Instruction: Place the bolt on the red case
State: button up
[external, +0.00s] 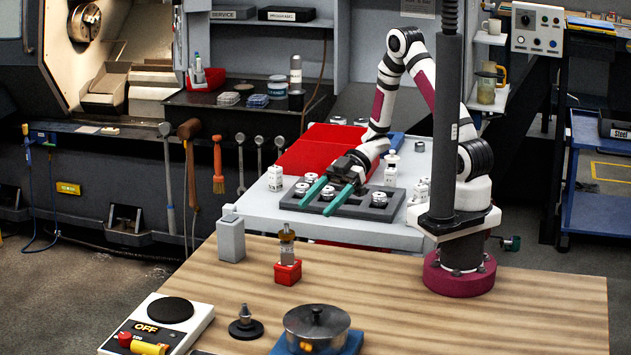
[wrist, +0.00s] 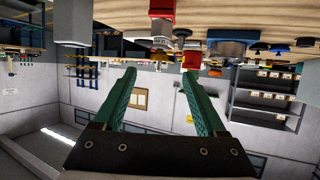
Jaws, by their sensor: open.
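The red case (external: 322,146) lies on the white table behind the wooden bench, beside a blue one. I cannot tell for sure which part is the bolt. Small silver-white parts (external: 301,189) sit in a dark grey tray (external: 370,212) in front of the red case. My gripper (external: 315,208) has teal fingers spread apart with nothing seen between them. In the external view it is over the left part of the tray, fingers pointing toward the front. In the wrist view my gripper (wrist: 158,75) is open and empty, the scene upside down.
On the wooden bench stand a grey block (external: 231,240), a red block (external: 287,273) holding a metal part, a round pot (external: 317,327) and a switch box (external: 158,325). A white part (external: 275,179) stands left of the tray. The bench's right half is mostly clear.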

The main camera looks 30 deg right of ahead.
jog(key=w+d+r+m+t+h, duration=0.25)
jog(key=w+m+t, duration=0.45)
jog(key=w, duration=0.5)
jog(key=w+d+r+m+t+h, duration=0.3)
jog(key=d+m+h, duration=0.1)
jog(key=d, duration=0.4)
jog(key=w+d+r+m+t+h, duration=0.2)
jog(key=d+m+t+h, duration=0.25)
jog(key=d, duration=0.45)
jog(key=s+d+r+m+g+h, duration=0.1)
jog(key=s+d+m+g+h, duration=0.2)
jog(key=s, duration=0.4)
jog(key=s+d+m+g, duration=0.3)
jog(key=s+d+m, duration=0.1)
jog(key=s+m, duration=0.25)
jog(key=s+a+m+g+y, duration=0.1)
jog(key=s+a, duration=0.2)
jog(key=s, duration=0.4)
jog(key=s+a+r+m+g+y, duration=0.1)
jog(key=s+a+m+g+y, duration=0.1)
jog(key=s, duration=0.4)
jog(key=shift+s+a, duration=0.35)
jog(key=shift+a, duration=0.5)
jog(key=shift+r+g, duration=0.1)
jog(key=shift+g, duration=0.15)
